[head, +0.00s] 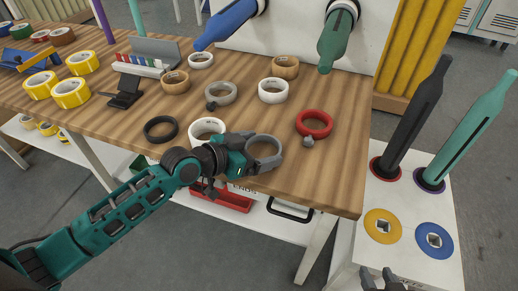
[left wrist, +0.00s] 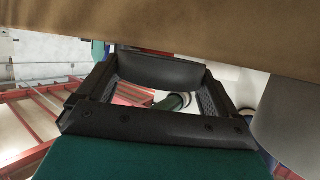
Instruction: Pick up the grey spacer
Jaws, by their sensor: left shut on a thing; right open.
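A grey ring (head: 279,155), the grey spacer by its look, is at the front edge of the wooden table (head: 335,178). My left gripper (head: 250,150) is shut on its left side. I cannot tell whether the spacer touches the table. In the left wrist view the dark fingers (left wrist: 160,95) show close to the brown table edge, and the hold itself is unclear. Another grey ring (head: 221,93) with a dark tab lies further back. My right gripper (head: 386,278) is open and empty at the bottom right, by the white stand (head: 408,205).
A white roll (head: 207,126) and a black ring (head: 160,129) lie left of the spacer. A red ring (head: 314,123) lies to its right and a white roll (head: 273,90) behind it. Yellow rolls (head: 70,92) fill the left. The table's front right corner is clear.

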